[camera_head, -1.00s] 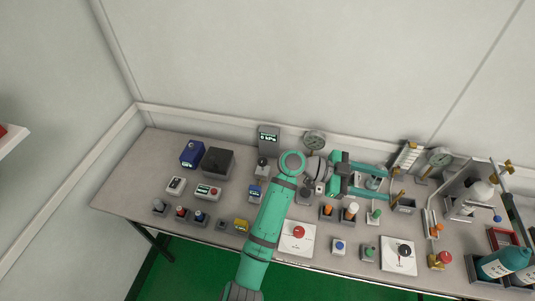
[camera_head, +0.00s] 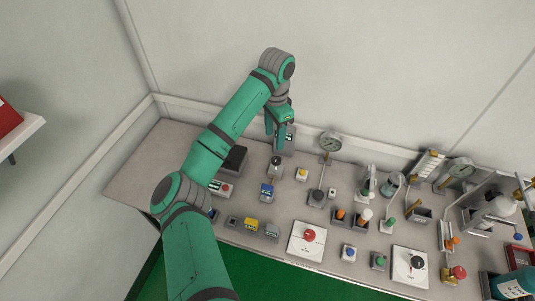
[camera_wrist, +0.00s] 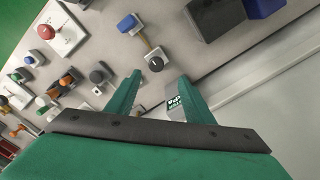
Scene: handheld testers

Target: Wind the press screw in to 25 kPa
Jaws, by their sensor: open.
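A grey display box (camera_head: 287,141) with lit kPa lettering stands at the back of the bench. Its lettering also shows in the wrist view (camera_wrist: 174,104), but I cannot read the number. A small fixture with a dark and metal knob (camera_head: 275,166) sits just in front of it and appears in the wrist view (camera_wrist: 154,60). It may be the press screw, but I cannot be sure. My gripper (camera_head: 280,130) is open and empty, pointing down over the display. In the wrist view its fingertips (camera_wrist: 158,78) lie either side of the gap between knob and display, apart from the knob.
A black box (camera_head: 236,158) is at left, partly behind my arm. A dial gauge (camera_head: 330,143) stands to the right. The wall is close behind.

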